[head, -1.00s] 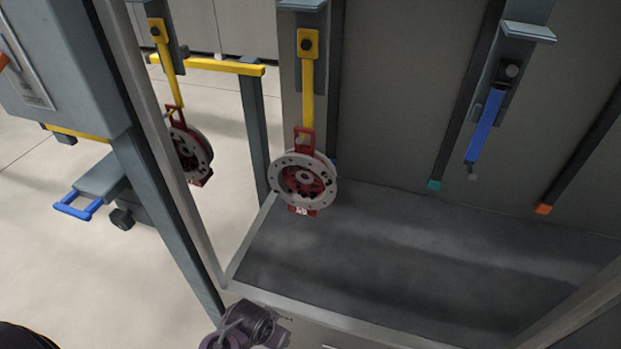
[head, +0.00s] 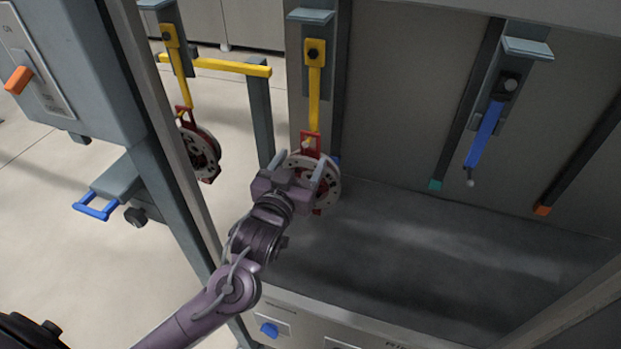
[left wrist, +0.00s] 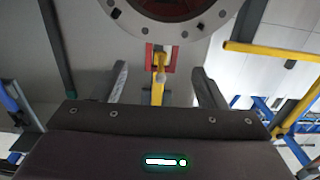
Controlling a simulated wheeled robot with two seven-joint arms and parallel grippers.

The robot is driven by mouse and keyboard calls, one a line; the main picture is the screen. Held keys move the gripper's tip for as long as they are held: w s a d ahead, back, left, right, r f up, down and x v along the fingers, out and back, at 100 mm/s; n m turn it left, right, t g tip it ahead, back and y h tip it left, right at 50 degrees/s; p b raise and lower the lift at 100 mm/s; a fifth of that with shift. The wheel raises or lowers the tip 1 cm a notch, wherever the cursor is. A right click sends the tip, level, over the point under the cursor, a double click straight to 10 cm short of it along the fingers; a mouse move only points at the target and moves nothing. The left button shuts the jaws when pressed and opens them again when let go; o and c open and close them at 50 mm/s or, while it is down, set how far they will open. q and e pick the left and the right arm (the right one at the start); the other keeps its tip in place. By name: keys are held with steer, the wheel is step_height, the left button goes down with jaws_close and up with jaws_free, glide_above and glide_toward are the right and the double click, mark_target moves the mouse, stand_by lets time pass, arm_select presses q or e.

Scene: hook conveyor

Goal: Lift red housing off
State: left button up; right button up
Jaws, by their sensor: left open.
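A red housing with a round grey flange (head: 327,187) hangs by its red handle (head: 311,141) from a yellow hook (head: 314,98) over the dark tray area. My left gripper (head: 300,165) is in front of the housing and covers part of its left side in the head view. In the left wrist view the open fingers (left wrist: 160,82) point toward the red handle (left wrist: 160,62) and the yellow hook (left wrist: 157,92), which show between them. The flange (left wrist: 170,22) is at the top of that view. The fingers do not appear to touch the handle. My right gripper is not in view.
A second red housing (head: 201,153) hangs on another yellow hook (head: 177,72) at the left, beyond a grey post. An empty blue hook (head: 485,135) hangs at the right. The dark floor of the bay (head: 430,250) is clear. A control box (head: 75,60) stands at the upper left.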

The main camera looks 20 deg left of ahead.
mark_target(309, 139)
arm_select(q)
steer(key=w+p, duration=0.1)
steer(key=w, duration=0.1)
steer(key=w+p, duration=0.1)
steer(key=w, duration=0.1)
steer(key=w+p, duration=0.1)
steer(key=w, duration=0.1)
steer(key=shift+w+r, duration=0.2)
steer(key=shift+r, duration=0.2)
steer(key=shift+w+f+p, duration=0.25)
steer(key=shift+w+p, duration=0.1)
steer(key=shift+w, duration=0.3)
steer(key=shift+c, duration=0.3)
jaws_close()
steer(key=shift+r, duration=0.35)
